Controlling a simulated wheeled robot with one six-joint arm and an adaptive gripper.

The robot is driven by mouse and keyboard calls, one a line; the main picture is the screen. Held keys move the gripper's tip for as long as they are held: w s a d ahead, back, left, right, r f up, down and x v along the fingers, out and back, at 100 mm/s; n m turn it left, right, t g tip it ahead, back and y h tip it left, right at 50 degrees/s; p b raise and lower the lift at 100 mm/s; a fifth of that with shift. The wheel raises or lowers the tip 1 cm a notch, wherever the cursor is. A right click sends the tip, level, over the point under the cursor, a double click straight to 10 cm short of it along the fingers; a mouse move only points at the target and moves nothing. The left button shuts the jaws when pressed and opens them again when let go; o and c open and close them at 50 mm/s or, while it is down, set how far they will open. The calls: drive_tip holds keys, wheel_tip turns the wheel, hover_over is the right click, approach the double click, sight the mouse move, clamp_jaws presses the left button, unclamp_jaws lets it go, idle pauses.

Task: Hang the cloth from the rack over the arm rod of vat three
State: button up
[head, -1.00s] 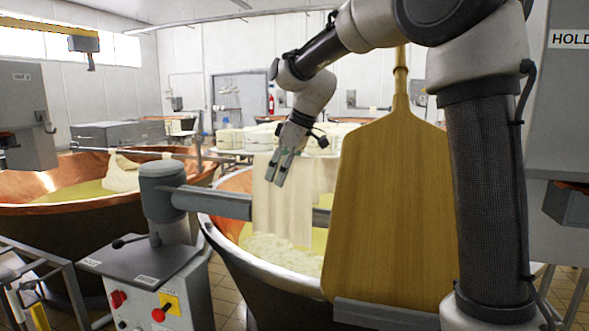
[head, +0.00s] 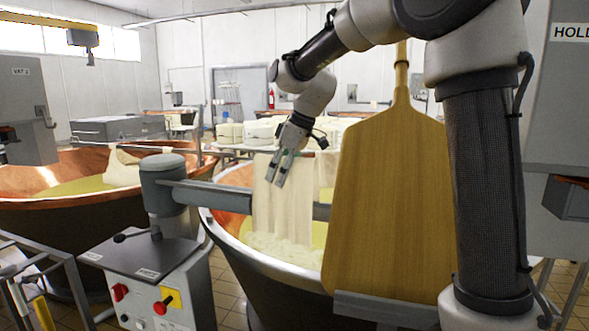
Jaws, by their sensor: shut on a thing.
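My gripper (head: 282,168) is shut on the pale cream cloth (head: 281,205), its fingers pointing down against the upper part of the cloth. The cloth hangs down in front of the thick grey arm rod (head: 215,197), which reaches right from a grey post (head: 163,185) and reappears at the cloth's right edge. I cannot tell whether any of the cloth lies over the rod. Its lower edge is above the copper vat (head: 235,245), which holds yellow liquid and pale curd. Which vat this is cannot be read.
A wooden paddle (head: 385,200) stands upright close on the right, hiding much of the vat. A control box (head: 150,285) stands below the post. Another copper vat (head: 60,215) with a hanging cloth (head: 122,170) is at left. White cheese wheels (head: 262,132) lie behind.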

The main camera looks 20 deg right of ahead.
sight(282, 206)
drive_tip(key=shift+w+d+f, duration=0.1)
drive_tip(key=shift+f, duration=1.6)
drive_tip(key=shift+s+f, duration=0.2)
drive_tip(key=shift+f, duration=1.55)
drive_tip(key=shift+w+f, duration=0.1)
drive_tip(key=shift+f, duration=1.25)
